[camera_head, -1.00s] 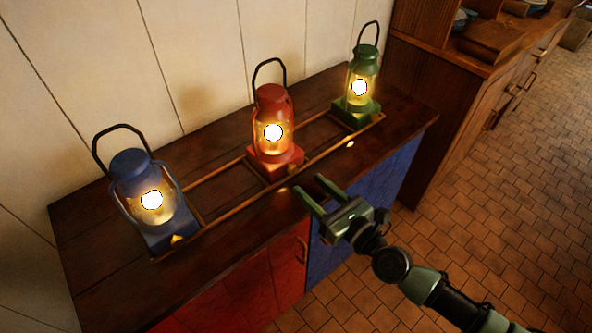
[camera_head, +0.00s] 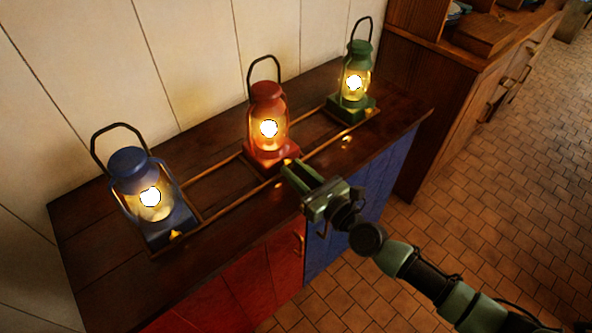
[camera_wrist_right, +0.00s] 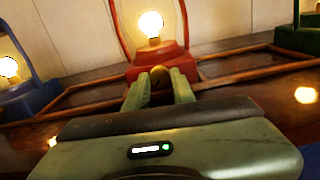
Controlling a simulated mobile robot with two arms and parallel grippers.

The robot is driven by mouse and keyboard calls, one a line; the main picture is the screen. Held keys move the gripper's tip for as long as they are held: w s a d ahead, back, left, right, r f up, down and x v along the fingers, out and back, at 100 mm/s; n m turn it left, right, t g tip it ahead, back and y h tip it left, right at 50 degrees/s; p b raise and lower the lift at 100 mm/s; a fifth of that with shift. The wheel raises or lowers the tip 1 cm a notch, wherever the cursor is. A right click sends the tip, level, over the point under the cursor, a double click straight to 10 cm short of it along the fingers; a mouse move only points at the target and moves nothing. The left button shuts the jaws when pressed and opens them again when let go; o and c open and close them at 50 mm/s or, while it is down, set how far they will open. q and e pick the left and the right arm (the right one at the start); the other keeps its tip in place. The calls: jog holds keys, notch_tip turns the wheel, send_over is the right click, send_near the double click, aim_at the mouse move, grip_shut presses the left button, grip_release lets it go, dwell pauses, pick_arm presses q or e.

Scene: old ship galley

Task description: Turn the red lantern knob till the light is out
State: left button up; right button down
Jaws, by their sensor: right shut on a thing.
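The red lantern (camera_head: 267,95) stands upright in the middle of the wooden rack, its light glowing brightly. It also shows in the right wrist view (camera_wrist_right: 158,58), with its round brass knob (camera_wrist_right: 160,76) on the front of the base. My right gripper (camera_head: 290,168) reaches in from the lower right to the front of the red base. In the right wrist view its two fingers (camera_wrist_right: 160,84) are shut on the knob, one on each side. In the head view the knob is mostly hidden by the fingers. My left gripper is not in view.
A lit blue lantern (camera_head: 130,170) stands left and a lit green lantern (camera_head: 360,62) right, in the same wooden rack (camera_head: 222,210). The rack's front rail runs below my fingers. The cabinet top (camera_head: 110,268) is otherwise clear. A wooden dresser (camera_head: 440,90) stands at the right.

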jog(key=n, duration=0.5)
jog(key=shift+n, duration=0.4)
jog(key=c, duration=1.2)
grip_release()
jog(key=shift+o, duration=0.2)
jog(key=shift+s+d+f+b, duration=0.1)
jog(key=shift+s+d+b, duration=0.25)
jog(key=shift+s, duration=0.05)
jog(key=b+v, duration=0.1)
jog(key=v, duration=0.5)
jog(key=shift+s+d, duration=0.2)
jog(key=shift+s, duration=0.1)
